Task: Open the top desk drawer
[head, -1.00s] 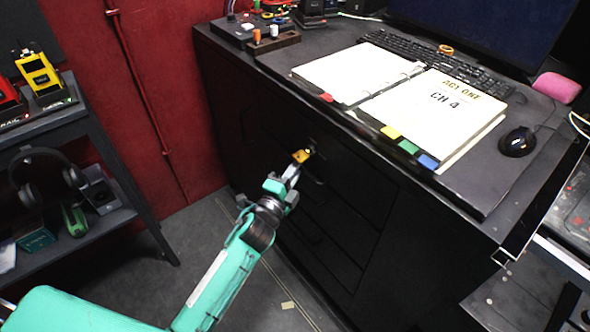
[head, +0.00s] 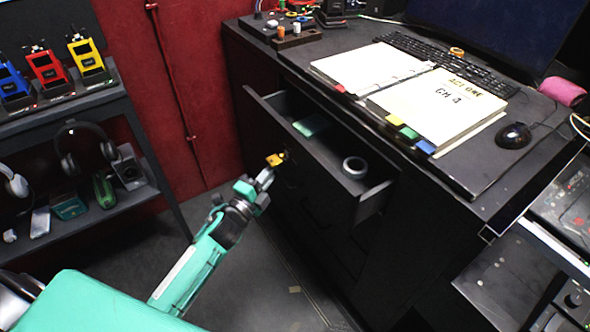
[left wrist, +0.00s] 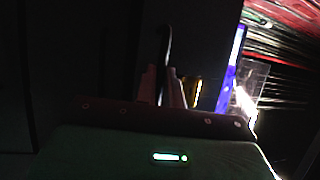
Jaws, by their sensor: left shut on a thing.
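The top drawer (head: 318,160) of the black desk (head: 425,225) is pulled out and its inside shows in the head view. My left gripper (head: 268,174) is at the outer face of the drawer front, shut on the drawer handle, which the fingers mostly hide. In the dark left wrist view the fingers (left wrist: 168,88) are closed around the dark upright bar of the handle (left wrist: 164,50). A small yellow piece (head: 275,159) shows beside the fingertips. My right gripper is not in view.
Inside the drawer are a grey tape roll (head: 355,166) and a flat green item (head: 312,125). An open binder (head: 440,105), keyboard and mouse (head: 514,135) lie on the desktop. A shelf (head: 85,95) with radios and headphones stands at left. Floor between is open.

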